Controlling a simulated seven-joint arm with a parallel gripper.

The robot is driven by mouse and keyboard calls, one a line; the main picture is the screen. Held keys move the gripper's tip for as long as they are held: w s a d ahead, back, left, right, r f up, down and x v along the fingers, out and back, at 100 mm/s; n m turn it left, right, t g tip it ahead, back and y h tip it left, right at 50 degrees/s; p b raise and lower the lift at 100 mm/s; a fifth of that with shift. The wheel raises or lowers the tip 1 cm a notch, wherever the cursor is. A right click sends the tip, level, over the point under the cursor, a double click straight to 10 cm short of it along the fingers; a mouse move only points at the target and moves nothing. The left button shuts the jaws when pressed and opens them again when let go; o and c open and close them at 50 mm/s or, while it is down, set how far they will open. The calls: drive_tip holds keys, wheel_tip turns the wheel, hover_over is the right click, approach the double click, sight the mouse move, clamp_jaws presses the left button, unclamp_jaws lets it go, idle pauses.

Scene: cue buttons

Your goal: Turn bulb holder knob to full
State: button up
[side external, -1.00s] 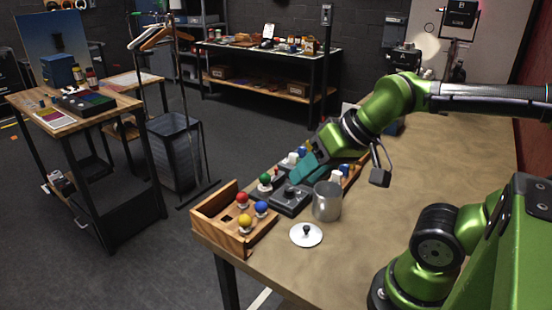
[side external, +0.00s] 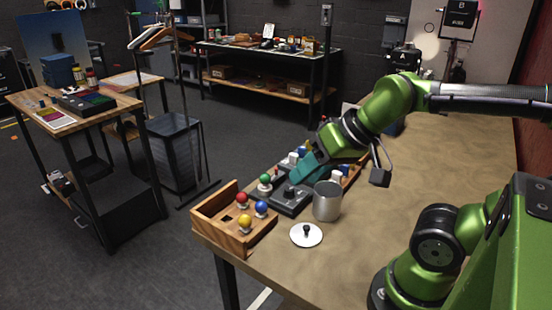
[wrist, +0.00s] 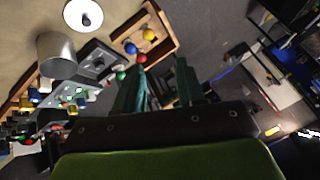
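A dark grey box (side external: 290,200) with a black knob on top sits on the near part of the bench, right of the wooden tray. It also shows in the wrist view (wrist: 98,62), left of my fingers. I take it for the bulb holder, but no bulb is clear on it. The exact turn of its knob is too small to read. My gripper (side external: 300,174) has teal fingers pointing down and left, just above and behind the box. In the wrist view the two fingers (wrist: 160,78) stand apart with nothing seen between them. Contact with the knob is not visible.
A wooden tray (side external: 208,212) with coloured ball knobs stands at the bench's left end. A metal cup (side external: 327,204) stands right of the box, with a white disc (side external: 306,236) in front. Several buttons and switches line the bench edge behind. The bench's right side is clear.

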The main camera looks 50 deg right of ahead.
drive_tip(key=shift+o, duration=1.1)
drive_tip(key=shift+d, duration=0.1)
drive_tip(key=shift+o, duration=0.6)
drive_tip(key=w+d+f+g+h, duration=0.1)
drive_tip(key=w+d+g, duration=0.1)
drive_tip(key=w+d, duration=0.2)
drive_tip(key=shift+w+d+f, duration=0.3)
drive_tip(key=shift+w+f, duration=0.05)
drive_tip(key=shift+w, duration=0.4)
drive_tip(key=n+g+h, duration=0.1)
drive_tip(key=n+g, duration=0.4)
drive_tip(key=n, duration=0.8)
hover_over(289, 189)
wheel_tip(289, 189, down, 2)
wheel_tip(289, 189, down, 16)
drive_tip(key=shift+f, duration=0.2)
drive_tip(key=c, duration=1.1)
